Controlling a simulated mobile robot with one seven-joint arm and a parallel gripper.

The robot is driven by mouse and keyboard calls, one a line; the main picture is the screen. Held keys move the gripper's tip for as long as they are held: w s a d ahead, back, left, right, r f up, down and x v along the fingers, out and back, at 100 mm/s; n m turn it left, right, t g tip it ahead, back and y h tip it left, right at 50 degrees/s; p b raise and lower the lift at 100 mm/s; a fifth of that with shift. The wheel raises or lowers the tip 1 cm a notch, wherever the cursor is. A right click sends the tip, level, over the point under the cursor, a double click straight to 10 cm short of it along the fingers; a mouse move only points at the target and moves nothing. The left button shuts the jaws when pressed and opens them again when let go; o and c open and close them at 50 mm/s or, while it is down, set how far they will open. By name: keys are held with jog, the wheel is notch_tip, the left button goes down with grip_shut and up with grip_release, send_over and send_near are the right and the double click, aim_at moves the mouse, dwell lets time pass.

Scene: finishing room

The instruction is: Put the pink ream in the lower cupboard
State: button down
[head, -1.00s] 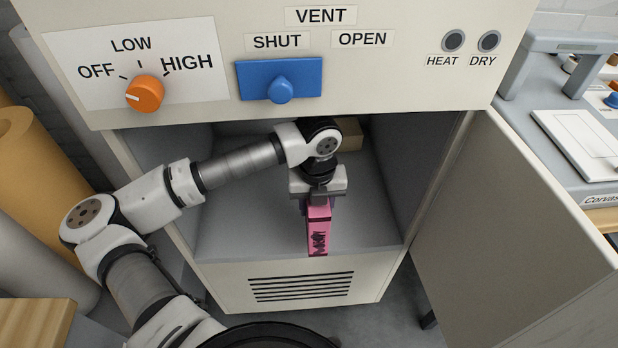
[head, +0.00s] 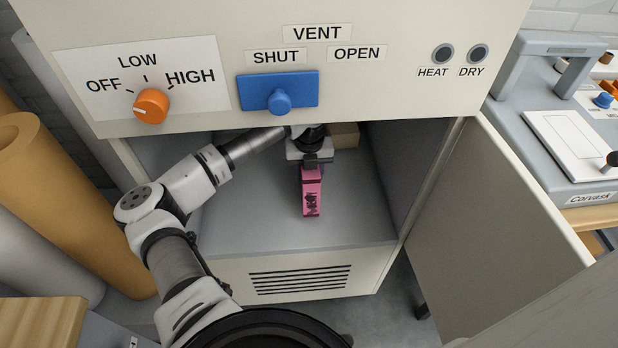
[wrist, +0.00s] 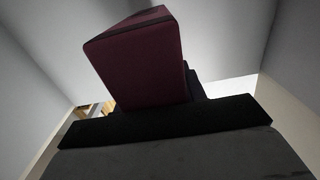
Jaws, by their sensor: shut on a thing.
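The pink ream (head: 312,196) is a small pink block with dark markings on its face. In the head view it is inside the lower cupboard (head: 235,228), over the grey floor near the middle. My gripper (head: 312,166) is shut on its upper end. The ream also fills the middle of the wrist view (wrist: 140,62), dark and in shade. I cannot tell whether it touches the cupboard floor. The cupboard door (head: 490,220) stands open to the right.
A tan box (head: 345,135) sits at the back of the cupboard. The front panel above carries an orange knob (head: 151,105) and a blue vent slider (head: 279,98), close over my arm. Brown rolls (head: 60,190) stand at the left. Cupboard floor around the ream is clear.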

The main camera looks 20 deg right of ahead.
notch_tip(320, 180, down, 3)
jog(key=shift+p, duration=0.45)
jog(key=shift+w+f, duration=0.15)
jog(key=shift+f, duration=0.3)
jog(key=c, duration=0.8)
grip_release()
notch_tip(320, 180, up, 8)
jog(key=shift+f+b, duration=0.1)
jog(key=shift+b, duration=0.45)
